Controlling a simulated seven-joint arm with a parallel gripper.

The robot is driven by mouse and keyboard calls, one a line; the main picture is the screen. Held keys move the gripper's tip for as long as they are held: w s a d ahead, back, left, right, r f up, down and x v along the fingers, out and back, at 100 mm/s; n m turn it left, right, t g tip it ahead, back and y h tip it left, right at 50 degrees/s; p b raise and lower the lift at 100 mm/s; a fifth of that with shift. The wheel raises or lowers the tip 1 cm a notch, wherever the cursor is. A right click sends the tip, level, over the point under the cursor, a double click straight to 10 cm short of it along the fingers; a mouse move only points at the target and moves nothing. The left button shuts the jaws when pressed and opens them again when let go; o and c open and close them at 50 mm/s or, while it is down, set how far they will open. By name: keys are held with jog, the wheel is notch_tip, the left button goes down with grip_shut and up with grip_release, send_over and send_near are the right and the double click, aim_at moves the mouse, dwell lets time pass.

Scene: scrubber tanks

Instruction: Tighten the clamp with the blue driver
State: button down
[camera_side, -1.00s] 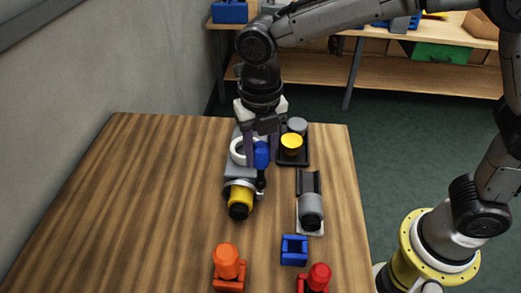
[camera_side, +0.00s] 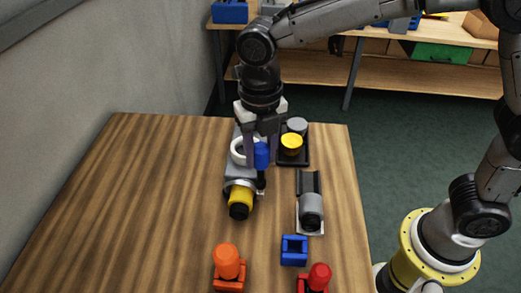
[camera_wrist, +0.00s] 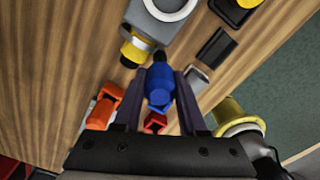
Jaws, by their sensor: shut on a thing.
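My gripper (camera_side: 262,148) is shut on the blue driver (camera_side: 261,156), whose dark shaft points down. In the wrist view the blue driver (camera_wrist: 159,88) sits between the two fingers of my gripper (camera_wrist: 161,78). The silver clamp (camera_side: 241,184) is a band around the yellow dark-ended cylinder (camera_side: 241,198), at the near end of a grey tank block (camera_side: 236,170). The driver's shaft is just right of the clamp; whether its tip touches the clamp's screw I cannot tell. The clamp (camera_wrist: 143,41) also shows ahead of the driver in the wrist view.
An empty blue holder (camera_side: 294,251) stands near the front. An orange driver (camera_side: 227,261) and a red driver (camera_side: 319,276) stand in matching holders. A black tray (camera_side: 305,158) holds a yellow part and a grey part. A grey cylinder (camera_side: 311,207) lies right. The table's left is clear.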

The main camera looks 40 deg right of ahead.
jog(key=shift+f, duration=0.85)
dwell(0.7)
dwell(0.3)
jog(key=m, duration=0.9)
jog(key=shift+m, duration=0.7)
jog(key=m, duration=0.4)
jog(key=shift+m, duration=0.3)
jog(key=m, duration=0.5)
jog(key=shift+m, duration=0.3)
